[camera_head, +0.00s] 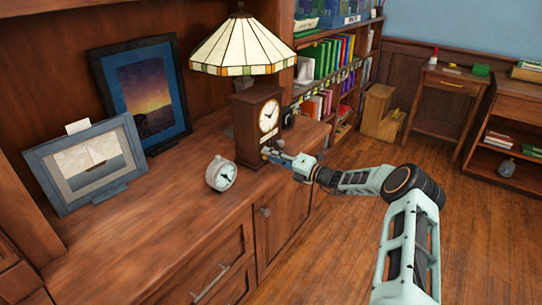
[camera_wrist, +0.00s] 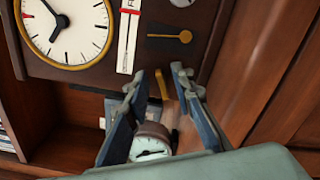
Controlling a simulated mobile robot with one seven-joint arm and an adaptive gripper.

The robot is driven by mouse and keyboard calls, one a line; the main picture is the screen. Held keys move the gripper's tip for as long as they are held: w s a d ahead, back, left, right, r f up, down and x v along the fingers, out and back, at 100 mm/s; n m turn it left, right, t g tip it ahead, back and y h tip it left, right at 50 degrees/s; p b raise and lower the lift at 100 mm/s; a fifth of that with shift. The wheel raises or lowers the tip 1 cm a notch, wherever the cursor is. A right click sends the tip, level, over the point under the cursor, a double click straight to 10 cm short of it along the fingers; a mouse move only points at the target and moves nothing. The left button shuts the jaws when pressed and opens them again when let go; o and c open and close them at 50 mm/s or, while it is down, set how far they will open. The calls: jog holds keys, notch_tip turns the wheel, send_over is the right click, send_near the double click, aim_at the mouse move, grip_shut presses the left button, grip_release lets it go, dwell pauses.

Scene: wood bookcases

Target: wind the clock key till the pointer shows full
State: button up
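The brown wooden clock (camera_head: 246,125) stands upright on the cabinet, its white dial facing right. In the wrist view the picture is turned sideways, with the dial (camera_wrist: 68,28) at upper left. A white gauge strip (camera_wrist: 126,42) with a red part at its upper end lies beside the dial; I cannot tell its pointer's reading. A brass pendulum shape (camera_wrist: 168,36) is right of it. A small brass piece, seemingly the key (camera_wrist: 163,85), juts from the clock's side. My gripper (camera_wrist: 155,82) is open, its fingers on either side of the key with gaps; it also shows in the head view (camera_head: 268,153).
A white alarm clock (camera_head: 221,174) stands left of the wooden clock; it shows beyond my fingers in the wrist view (camera_wrist: 150,147). A glass-shaded lamp (camera_head: 243,46) stands close behind. Two framed pictures lean at left. The cabinet top's front (camera_head: 150,235) is clear.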

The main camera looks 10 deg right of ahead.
jog(key=v, duration=1.2)
